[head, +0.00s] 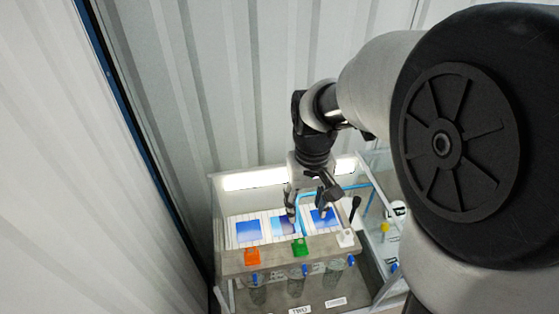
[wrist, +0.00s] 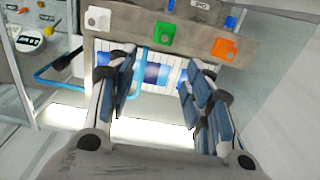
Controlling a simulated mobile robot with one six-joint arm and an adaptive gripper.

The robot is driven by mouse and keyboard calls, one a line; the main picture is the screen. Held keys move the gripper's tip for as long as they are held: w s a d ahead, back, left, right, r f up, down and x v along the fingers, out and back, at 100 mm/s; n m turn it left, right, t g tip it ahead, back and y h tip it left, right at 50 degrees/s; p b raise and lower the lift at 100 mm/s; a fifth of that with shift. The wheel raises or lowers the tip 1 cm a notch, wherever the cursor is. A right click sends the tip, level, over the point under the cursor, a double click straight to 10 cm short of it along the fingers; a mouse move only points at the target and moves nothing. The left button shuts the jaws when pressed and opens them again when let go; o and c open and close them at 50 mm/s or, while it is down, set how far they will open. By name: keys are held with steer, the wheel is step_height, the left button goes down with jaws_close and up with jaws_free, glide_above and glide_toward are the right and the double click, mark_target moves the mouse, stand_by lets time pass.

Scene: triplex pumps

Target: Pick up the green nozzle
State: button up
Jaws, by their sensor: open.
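The green nozzle (head: 300,246) sits on the grey shelf (head: 274,258), between an orange nozzle (head: 252,257) on its left and a white one (head: 346,238) on its right. In the wrist view the green nozzle (wrist: 165,36) is at the top middle, on the shelf edge. My gripper (head: 306,212) hangs behind and above the shelf in the head view. In the wrist view my gripper (wrist: 156,72) has its fingers wide apart with nothing between them. The green nozzle lies beyond the fingertips, apart from them.
Blue-and-white panels (head: 248,231) stand behind the shelf, below a bright light strip (head: 250,179). A light-blue tube (wrist: 140,70) runs near the fingers. Clear containers (head: 296,287) hang below the shelf. At the right is another bench with a yellow item (head: 385,228) and a white round device (wrist: 29,41).

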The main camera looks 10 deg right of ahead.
glide_above(300, 241)
steer(key=f, duration=0.9)
steer(key=shift+w+d+f, duration=0.1)
steer(key=shift+w+d, duration=0.25)
steer(key=f, duration=0.3)
steer(key=s+f, duration=0.1)
steer(key=shift+a+f+p, duration=0.3)
steer(key=shift+p, duration=0.05)
steer(key=shift+w+f, duration=0.15)
steer(key=shift+f, duration=0.25)
jaws_close()
